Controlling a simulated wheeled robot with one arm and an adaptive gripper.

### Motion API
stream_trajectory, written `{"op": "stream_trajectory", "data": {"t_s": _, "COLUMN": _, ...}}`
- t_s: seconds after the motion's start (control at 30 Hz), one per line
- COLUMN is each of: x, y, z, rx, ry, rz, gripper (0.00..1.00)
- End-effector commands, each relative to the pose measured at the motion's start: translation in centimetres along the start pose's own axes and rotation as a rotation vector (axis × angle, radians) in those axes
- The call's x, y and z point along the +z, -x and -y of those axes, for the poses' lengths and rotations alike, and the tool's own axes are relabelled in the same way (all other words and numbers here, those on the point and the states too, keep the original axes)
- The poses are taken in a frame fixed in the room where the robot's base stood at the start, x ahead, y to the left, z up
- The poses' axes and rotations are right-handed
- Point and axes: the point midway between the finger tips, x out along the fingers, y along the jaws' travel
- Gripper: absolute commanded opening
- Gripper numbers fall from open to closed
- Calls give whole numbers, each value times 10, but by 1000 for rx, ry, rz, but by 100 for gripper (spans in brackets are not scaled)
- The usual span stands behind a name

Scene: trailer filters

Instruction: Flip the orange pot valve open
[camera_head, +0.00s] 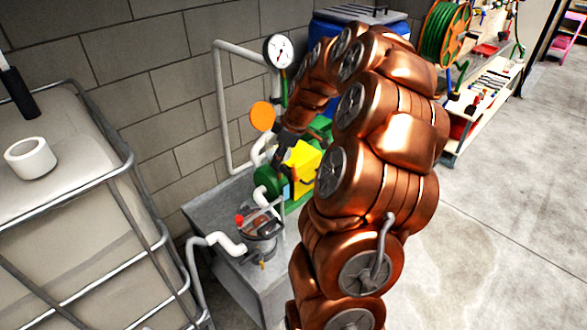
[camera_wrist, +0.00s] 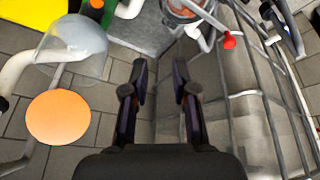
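A flat orange disc (camera_head: 262,116) stands by the pipes below the gauge; it also shows at the left of the wrist view (camera_wrist: 58,117). A small pot (camera_head: 262,238) with a clear upper part sits on the grey bench, and a red knob (camera_head: 239,219) is beside it. The red knob (camera_wrist: 229,41) is at the upper right in the wrist view. I cannot tell which of these is the orange pot valve. My gripper (camera_wrist: 160,76) is open and empty, with floor and bench edge between its fingers. In the head view it is partly hidden near the yellow box.
A caged white tank (camera_head: 80,200) fills the left. White pipes (camera_head: 220,241) run around the grey bench (camera_head: 225,205). A gauge (camera_head: 279,51), yellow box (camera_head: 302,160) and green pump crowd the space near my arm. Open floor (camera_head: 500,230) lies at right.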

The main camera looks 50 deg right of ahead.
Motion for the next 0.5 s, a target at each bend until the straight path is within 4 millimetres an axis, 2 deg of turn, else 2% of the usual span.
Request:
{"op": "stream_trajectory", "data": {"t_s": 0.03, "x": 17, "y": -5, "z": -17, "rx": 16, "ry": 0, "rz": -4, "gripper": 27}}
{"op": "stream_trajectory", "data": {"t_s": 0.1, "x": 34, "y": -7, "z": -36, "rx": 38, "ry": 12, "rz": -10, "gripper": 27}}
{"op": "stream_trajectory", "data": {"t_s": 0.2, "x": 51, "y": -7, "z": -54, "rx": 67, "ry": 25, "rz": -12, "gripper": 27}}
{"op": "stream_trajectory", "data": {"t_s": 0.33, "x": 63, "y": -9, "z": -65, "rx": 81, "ry": 35, "rz": -11, "gripper": 27}}
{"op": "stream_trajectory", "data": {"t_s": 0.5, "x": 63, "y": -16, "z": -66, "rx": 83, "ry": 37, "rz": -11, "gripper": 27}}
